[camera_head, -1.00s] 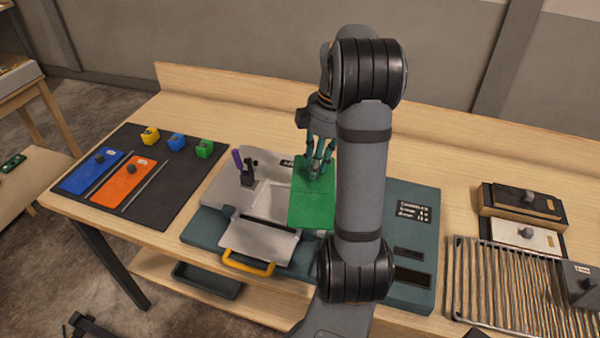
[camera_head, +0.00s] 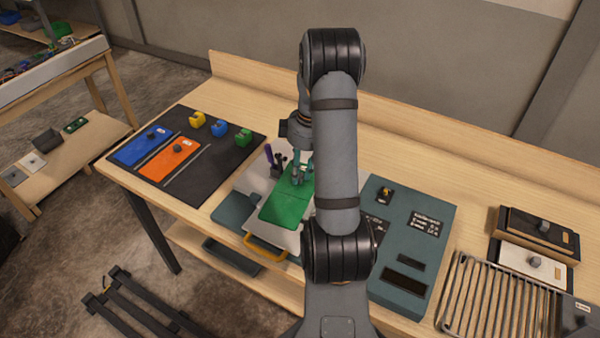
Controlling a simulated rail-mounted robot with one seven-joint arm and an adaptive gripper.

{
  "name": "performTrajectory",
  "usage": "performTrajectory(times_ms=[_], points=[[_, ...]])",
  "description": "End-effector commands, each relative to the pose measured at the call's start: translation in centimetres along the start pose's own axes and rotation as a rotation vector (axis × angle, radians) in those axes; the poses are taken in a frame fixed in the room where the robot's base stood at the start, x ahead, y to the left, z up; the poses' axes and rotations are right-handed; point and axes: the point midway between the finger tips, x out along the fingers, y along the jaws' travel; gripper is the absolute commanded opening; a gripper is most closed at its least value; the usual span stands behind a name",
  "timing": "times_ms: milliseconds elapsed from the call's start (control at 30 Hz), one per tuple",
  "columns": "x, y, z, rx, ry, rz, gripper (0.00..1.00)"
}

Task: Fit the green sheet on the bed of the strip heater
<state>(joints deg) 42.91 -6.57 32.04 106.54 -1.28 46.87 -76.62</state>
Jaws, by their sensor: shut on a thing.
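The heater's yellow handle (camera_head: 264,249) shows at the front edge. A purple-handled lever (camera_head: 270,155) stands just behind and left of the sheet. My arm hides the heater's right part.
A black mat (camera_head: 203,165) at left holds a blue sheet (camera_head: 142,146), an orange sheet (camera_head: 168,162) and small yellow, blue and green blocks. A teal panel (camera_head: 409,254) with displays, a wire rack (camera_head: 497,300) and boxed sheets (camera_head: 530,262) lie right.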

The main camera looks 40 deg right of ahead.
Motion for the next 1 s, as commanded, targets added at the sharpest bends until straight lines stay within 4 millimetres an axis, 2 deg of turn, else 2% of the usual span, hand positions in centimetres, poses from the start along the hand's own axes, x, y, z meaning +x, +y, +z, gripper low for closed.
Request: performTrajectory(times_ms=[100, 333, 800, 1000], points=[[0.0, 0.9, -0.2, 0.079, 0.0, 0.004, 0.0], [0.9, 0.9, -0.1, 0.118, -0.002, 0.001, 0.0], [5.8, 1.1, 0.5, 0.116, -0.002, 0.001, 0.0], [6.6, 1.1, 0.6, 0.115, -0.002, 0.002, 0.0]])
